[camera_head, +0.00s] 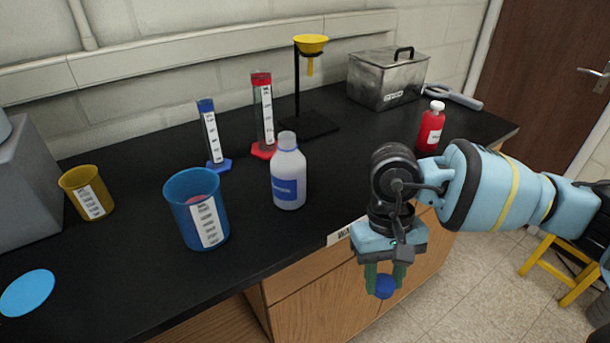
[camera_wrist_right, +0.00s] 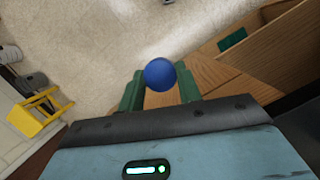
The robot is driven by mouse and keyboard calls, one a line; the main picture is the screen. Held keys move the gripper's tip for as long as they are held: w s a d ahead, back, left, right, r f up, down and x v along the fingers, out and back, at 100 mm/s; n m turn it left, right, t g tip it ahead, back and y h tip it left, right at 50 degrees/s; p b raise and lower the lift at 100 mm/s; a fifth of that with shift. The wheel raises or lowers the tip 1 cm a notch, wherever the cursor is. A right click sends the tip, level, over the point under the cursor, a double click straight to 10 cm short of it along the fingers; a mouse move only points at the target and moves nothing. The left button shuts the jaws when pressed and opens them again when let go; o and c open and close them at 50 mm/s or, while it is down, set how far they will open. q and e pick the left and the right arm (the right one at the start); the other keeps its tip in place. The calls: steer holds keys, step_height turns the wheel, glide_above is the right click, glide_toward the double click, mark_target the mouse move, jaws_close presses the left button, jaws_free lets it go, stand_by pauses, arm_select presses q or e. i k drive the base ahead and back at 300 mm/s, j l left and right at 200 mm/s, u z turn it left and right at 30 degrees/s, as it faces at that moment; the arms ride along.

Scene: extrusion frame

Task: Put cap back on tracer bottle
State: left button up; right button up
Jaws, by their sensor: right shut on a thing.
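My right gripper (camera_head: 384,282) points down in front of the bench's front edge, off the worktop. It is shut on a round blue cap (camera_head: 386,287), which sits between the green fingers. The cap also shows in the right wrist view (camera_wrist_right: 160,74). A white bottle (camera_head: 288,172) with a blue label stands upright on the black worktop, left of and behind the gripper. Its neck is bare, with no cap on it; the label text is too small to read. The cap is apart from the bottle. My left gripper is not in view.
A blue beaker (camera_head: 181,222) stands left of the bottle. Blue (camera_head: 212,135) and red (camera_head: 263,115) cylinders and a yellow funnel stand (camera_head: 297,85) are behind. A red bottle (camera_head: 431,128) stands right.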

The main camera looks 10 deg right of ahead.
mark_target(288, 163)
steer(key=i+l, duration=0.1)
steer(key=l, duration=0.4)
steer(key=i+l, duration=0.1)
steer(key=l, duration=0.95)
steer(key=i+l, duration=0.15)
steer(key=l, duration=0.35)
steer(key=i+l, duration=0.1)
steer(key=l, duration=0.45)
steer(key=i+l, duration=0.1)
steer(key=l, duration=0.4)
steer(key=u, duration=1.85)
